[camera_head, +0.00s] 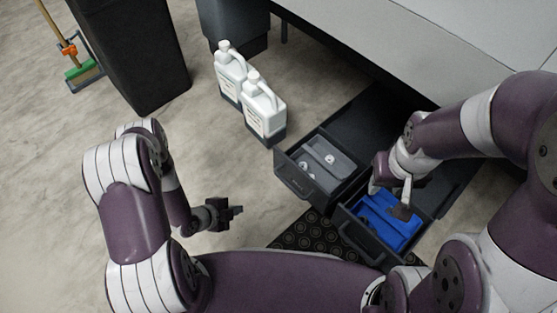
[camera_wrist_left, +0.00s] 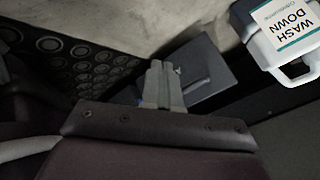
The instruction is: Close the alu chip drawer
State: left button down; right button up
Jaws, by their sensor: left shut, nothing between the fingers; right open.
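Two drawers stand pulled out beneath the bench; no label readable here says which is the alu chip drawer. The left drawer (camera_head: 297,180) has a dark front with a handle and a grey insert holding small pale items. The right drawer (camera_head: 358,236) holds a blue insert (camera_head: 385,222). My left gripper (camera_head: 236,211) is shut and empty, left of the left drawer and apart from it. In the left wrist view its fingers (camera_wrist_left: 163,84) overlap a dark drawer front (camera_wrist_left: 205,78). My right gripper (camera_head: 402,207) is open over the blue insert, partly hiding it; contact is unclear.
Two white jugs (camera_head: 265,108) stand on the floor behind the left drawer; one reads "WASH DOWN" in the left wrist view (camera_wrist_left: 283,25). A dark bin (camera_head: 135,50) and a broom (camera_head: 58,25) are at upper left. A studded black mat (camera_head: 312,232) lies before the drawers.

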pick_arm(q)
jog(key=w+d+r+m+t+h, duration=0.3)
jog(key=w+r+m+t+h, duration=0.15)
jog(key=r+m, duration=0.3)
jog(key=b, duration=0.8)
send_near(286, 159)
jog(key=shift+m+y, duration=0.25)
jog(key=shift+y, duration=0.2)
jog(key=x, duration=0.5)
jog(key=shift+d+f, duration=0.25)
jog(key=shift+f, duration=0.1)
jog(key=shift+w+d+r, duration=0.2)
jog(key=shift+w+d, duration=0.2)
jog(key=shift+w, duration=0.1)
